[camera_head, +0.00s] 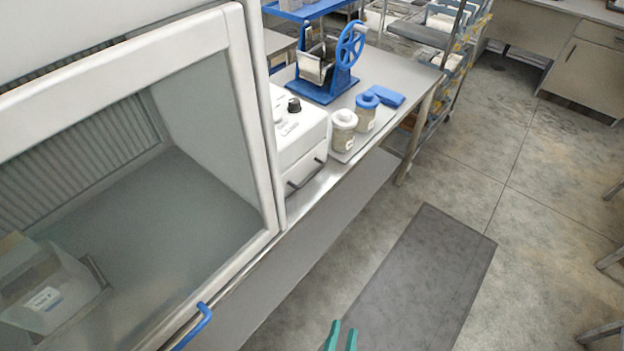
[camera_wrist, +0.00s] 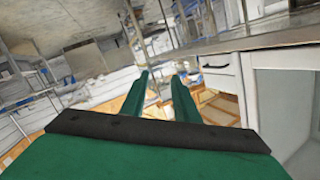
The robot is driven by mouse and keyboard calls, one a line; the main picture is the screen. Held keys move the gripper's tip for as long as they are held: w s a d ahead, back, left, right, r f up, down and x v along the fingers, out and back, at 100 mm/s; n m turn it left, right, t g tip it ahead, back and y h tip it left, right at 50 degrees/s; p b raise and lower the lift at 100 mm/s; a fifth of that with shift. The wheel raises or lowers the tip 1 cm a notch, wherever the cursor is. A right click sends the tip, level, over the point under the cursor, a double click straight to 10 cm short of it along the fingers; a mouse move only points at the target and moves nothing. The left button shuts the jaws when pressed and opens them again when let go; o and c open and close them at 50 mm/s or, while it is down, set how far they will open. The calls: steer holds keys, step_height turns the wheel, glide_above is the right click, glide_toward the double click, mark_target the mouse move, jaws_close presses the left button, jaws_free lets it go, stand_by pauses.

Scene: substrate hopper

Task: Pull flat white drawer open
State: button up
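The flat white drawer (camera_head: 308,167) is in the front of a white box-shaped device with a black knob on the steel bench. It has a dark bar handle (camera_head: 305,176) and looks shut. In the wrist view a white front (camera_wrist: 222,76) with a dark handle shows right of my fingers; it seems to be the same drawer. My gripper (camera_head: 341,338) shows as two green fingertips at the bottom of the head view, nearer the camera than the drawer and apart from it. In the wrist view my gripper (camera_wrist: 162,76) has a gap between its fingers and holds nothing.
A glass-fronted cabinet (camera_head: 262,120) with a blue handle (camera_head: 194,326) stands left of the drawer. Two lidded jars (camera_head: 343,130) stand right of it, near a blue hand-wheel machine (camera_head: 340,75). The floor with a dark mat (camera_head: 430,270) is clear before the bench.

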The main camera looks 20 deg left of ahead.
steer(key=w+a+r+m+y, duration=0.2)
steer(key=w+a, duration=0.4)
steer(key=w, duration=0.5)
steer(key=w+a+r+m+t+y, duration=0.1)
steer(key=w+a+r+m+y, duration=0.1)
steer(key=w+a, duration=0.5)
steer(key=w+a+r+m+y, duration=0.3)
steer(key=w+a+r+m, duration=0.1)
steer(key=w, duration=1.1)
steer(key=shift+w+a+r+m+t, duration=0.1)
steer(key=shift+a+r+m+t, duration=0.05)
steer(key=shift+a+m, duration=0.4)
steer(key=shift+a+r+m+t, duration=0.15)
steer(key=shift+a+m, duration=0.2)
steer(key=shift+a, duration=0.3)
steer(key=shift+w+a, duration=0.35)
steer(key=shift+a, duration=0.05)
steer(key=shift+d, duration=0.1)
jaws_close()
